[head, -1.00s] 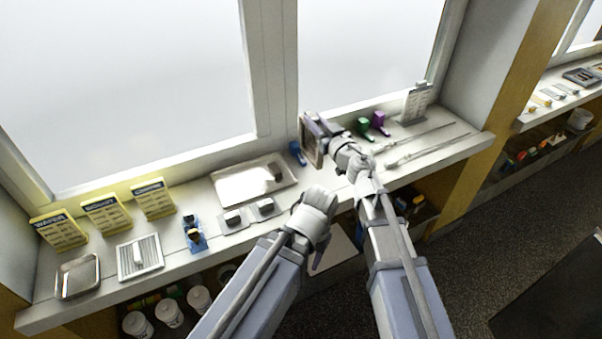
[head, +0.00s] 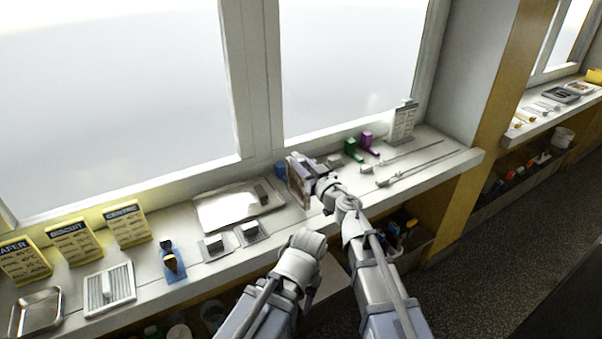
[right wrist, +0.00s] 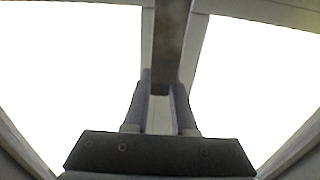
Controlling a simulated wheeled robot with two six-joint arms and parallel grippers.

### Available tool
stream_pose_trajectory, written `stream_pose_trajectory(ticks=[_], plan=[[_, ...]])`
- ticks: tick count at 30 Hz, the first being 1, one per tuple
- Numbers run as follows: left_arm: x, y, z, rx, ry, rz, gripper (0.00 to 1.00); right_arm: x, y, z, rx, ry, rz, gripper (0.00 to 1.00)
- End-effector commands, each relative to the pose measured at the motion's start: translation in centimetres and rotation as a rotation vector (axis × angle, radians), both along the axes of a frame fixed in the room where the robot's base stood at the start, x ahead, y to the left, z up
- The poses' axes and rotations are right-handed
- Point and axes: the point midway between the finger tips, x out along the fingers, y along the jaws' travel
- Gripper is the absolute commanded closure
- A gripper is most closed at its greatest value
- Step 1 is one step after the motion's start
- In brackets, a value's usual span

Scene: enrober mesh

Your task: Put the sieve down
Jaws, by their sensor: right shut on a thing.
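My right gripper (head: 306,172) is shut on a flat, framed, brownish panel (head: 298,184), which looks like the sieve. The panel is held upright on edge over the counter, just right of the pale tray (head: 206,220). I cannot tell whether its lower edge touches the counter. In the right wrist view the sieve shows as a dark brown bar (right wrist: 172,40) between the two fingers (right wrist: 160,98). My left gripper (head: 300,258) hangs in front of the counter's front edge, apart from the sieve; its fingers are hidden.
A blue item (head: 281,171) stands close behind the sieve. Green (head: 352,150) and purple (head: 367,140) items, long-handled tools (head: 415,163) and a sign (head: 403,122) are to the right. The window is behind.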

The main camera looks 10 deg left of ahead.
Motion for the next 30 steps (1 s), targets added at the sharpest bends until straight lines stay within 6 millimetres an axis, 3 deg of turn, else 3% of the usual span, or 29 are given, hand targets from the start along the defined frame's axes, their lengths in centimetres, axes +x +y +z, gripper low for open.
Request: stream_pose_trajectory(ticks=[2,14,15,21,23,30], plan=[[0.0,0.0,-1.37,0.0,0.0,0.0,0.5,0.0,0.0,-1.36,0.0,0.0,0.0,1.0],[0.0,0.0,-1.55,0.0,0.0,0.0,0.5,0.0,0.0,-1.55,0.0,0.0,0.0,1.0],[0.0,0.0,-1.56,0.0,0.0,0.0,0.5,0.0,0.0,-1.56,0.0,0.0,0.0,0.74],[-0.01,0.0,-1.44,0.0,0.0,0.0,0.5,0.0,0.0,-1.44,0.0,0.0,0.0,0.52],[-0.01,0.0,-1.44,0.0,0.0,0.0,0.5,0.0,0.0,-1.44,0.0,0.0,0.0,0.45],[0.0,0.0,-1.41,0.0,0.0,0.0,0.5,0.0,0.0,-1.41,0.0,0.0,0.0,0.45]])
